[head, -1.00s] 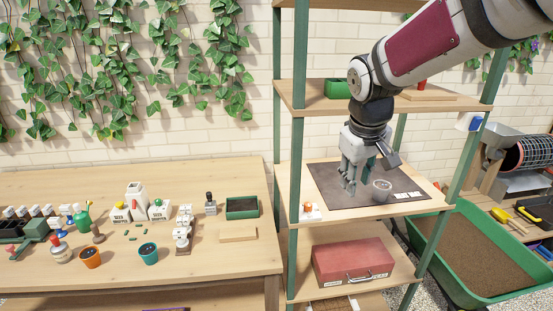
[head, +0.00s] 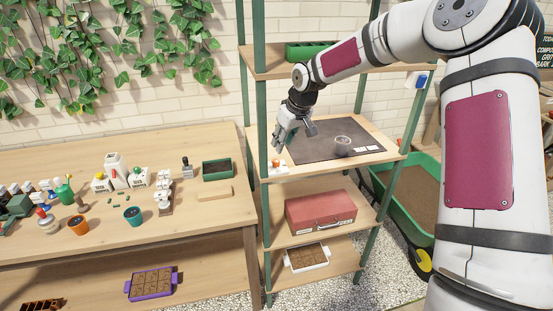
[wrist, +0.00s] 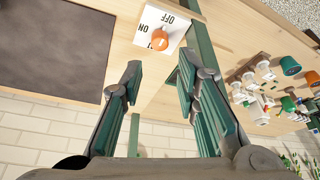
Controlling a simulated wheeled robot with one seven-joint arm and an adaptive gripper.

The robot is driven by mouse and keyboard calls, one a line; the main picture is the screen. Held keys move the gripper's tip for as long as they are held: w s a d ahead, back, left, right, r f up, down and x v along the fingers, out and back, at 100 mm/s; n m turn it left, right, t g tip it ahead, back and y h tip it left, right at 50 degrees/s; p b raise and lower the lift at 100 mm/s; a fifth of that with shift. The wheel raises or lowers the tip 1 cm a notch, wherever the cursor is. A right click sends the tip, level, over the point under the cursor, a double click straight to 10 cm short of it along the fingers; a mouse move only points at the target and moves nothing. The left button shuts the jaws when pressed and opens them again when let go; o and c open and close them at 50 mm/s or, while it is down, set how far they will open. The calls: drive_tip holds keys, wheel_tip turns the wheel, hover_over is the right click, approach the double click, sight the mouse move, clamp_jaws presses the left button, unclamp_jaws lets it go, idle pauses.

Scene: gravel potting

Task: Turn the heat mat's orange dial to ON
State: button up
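The heat mat (head: 308,146) is a dark flat sheet on the rack's middle shelf. Its white dial panel (head: 283,171) sits at the shelf's front left corner, with the orange dial (head: 276,161) on it. In the wrist view, the orange dial (wrist: 160,38) stands on the white panel marked ON and OFF; I cannot tell which mark it points to. My gripper (head: 276,146) is just above the dial in the head view. In the wrist view my gripper (wrist: 158,72) is open and empty, its fingers apart below the dial in the picture, not touching it.
A small round pot (head: 343,149) and white labels stand on the mat's right part. A green rack post (wrist: 204,50) rises close beside the panel. A red case (head: 320,212) lies on the shelf below. The workbench (head: 110,215) at left holds several pots and bottles.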

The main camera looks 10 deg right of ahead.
sight(276, 160)
drive_tip(key=x, duration=0.9)
drive_tip(key=shift+f, duration=0.15)
clamp_jaws()
